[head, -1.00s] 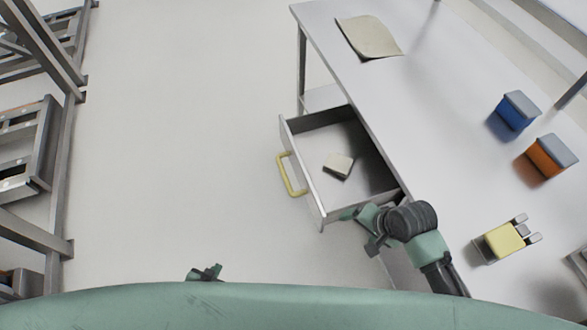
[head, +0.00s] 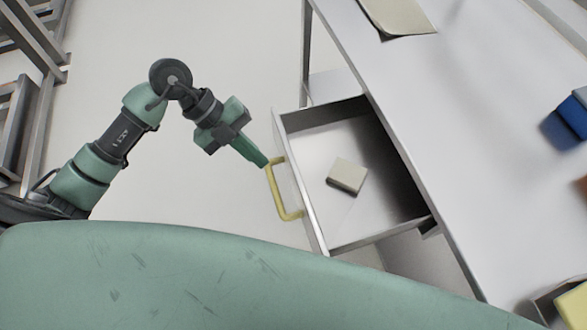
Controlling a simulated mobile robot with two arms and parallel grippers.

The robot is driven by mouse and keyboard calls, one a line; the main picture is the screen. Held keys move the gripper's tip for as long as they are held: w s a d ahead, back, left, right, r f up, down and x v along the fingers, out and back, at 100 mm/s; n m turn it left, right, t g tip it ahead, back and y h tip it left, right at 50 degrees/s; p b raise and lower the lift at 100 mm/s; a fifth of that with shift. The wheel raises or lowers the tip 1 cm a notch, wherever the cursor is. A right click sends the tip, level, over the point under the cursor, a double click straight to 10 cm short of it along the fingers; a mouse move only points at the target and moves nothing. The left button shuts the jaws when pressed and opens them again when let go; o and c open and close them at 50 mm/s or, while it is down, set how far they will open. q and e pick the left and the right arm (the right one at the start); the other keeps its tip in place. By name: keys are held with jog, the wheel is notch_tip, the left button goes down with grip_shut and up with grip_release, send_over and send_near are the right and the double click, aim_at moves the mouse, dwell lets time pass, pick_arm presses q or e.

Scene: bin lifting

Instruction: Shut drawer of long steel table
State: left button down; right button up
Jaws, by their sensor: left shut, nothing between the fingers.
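The long steel table (head: 437,110) runs down the right side of the head view. Its drawer (head: 313,212) is pulled out to the left, with a yellow handle (head: 278,190) on its front. A small pale block (head: 347,176) lies inside the drawer. My left gripper (head: 266,164) is shut and empty, with its fingertips at the upper end of the yellow handle. I cannot tell whether they touch it. My right gripper is not in view.
On the table top are a pale sheet (head: 398,14), a blue box (head: 573,118) and a yellow thing (head: 574,303) at the right edge. A metal rack (head: 38,110) stands at the far left. The floor between rack and drawer is clear.

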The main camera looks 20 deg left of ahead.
pick_arm(q)
jog(key=x, duration=0.9)
jog(key=shift+s+f+p, duration=0.15)
jog(key=shift+f+p, duration=0.15)
jog(key=shift+f, duration=0.2)
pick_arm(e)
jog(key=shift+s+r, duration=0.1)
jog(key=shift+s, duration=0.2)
pick_arm(q)
send_over(319, 183)
jog(key=shift+r+p, duration=0.15)
jog(key=shift+p, duration=0.15)
jog(key=w+d, duration=0.2)
jog(key=d, duration=0.1)
jog(key=w+d+b, duration=0.1)
jog(key=w+d, duration=0.1)
jog(key=d, duration=0.1)
jog(key=w+d, duration=0.2)
jog(key=d, duration=0.2)
jog(key=shift+w, duration=0.35)
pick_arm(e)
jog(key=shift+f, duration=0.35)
